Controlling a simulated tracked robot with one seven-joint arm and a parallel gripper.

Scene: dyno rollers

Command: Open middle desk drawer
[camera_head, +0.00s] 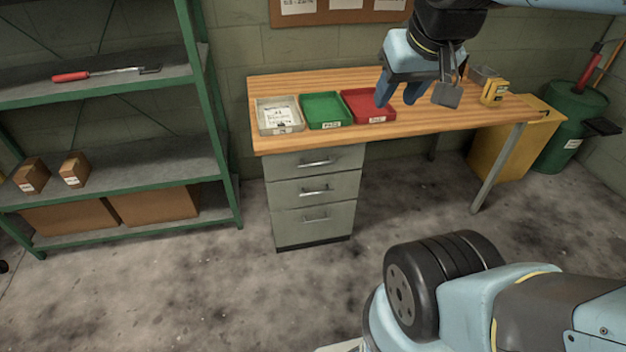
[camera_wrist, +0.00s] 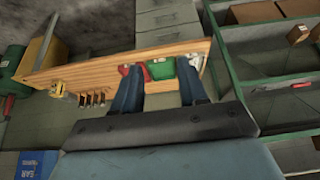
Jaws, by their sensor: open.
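The grey drawer unit (camera_head: 316,196) stands under the left end of the wooden desk (camera_head: 300,143). It has three drawers with metal handles, all shut in the head view. The middle drawer (camera_head: 317,198) has its handle (camera_head: 317,191) across its upper part. In the wrist view the drawer fronts (camera_wrist: 165,20) show at the top, upside down. My gripper (camera_head: 393,97) is high over the desk top, above and to the right of the drawer unit. Its two fingers (camera_wrist: 160,88) are spread apart with nothing between them.
A white-grey tray (camera_head: 280,130), a green tray (camera_head: 326,124) and a red tray (camera_head: 368,120) lie on the desk. A yellow tool (camera_head: 494,92) sits to the right. Green shelving (camera_head: 222,120) stands left of the desk. The floor (camera_head: 290,285) before the drawers is clear.

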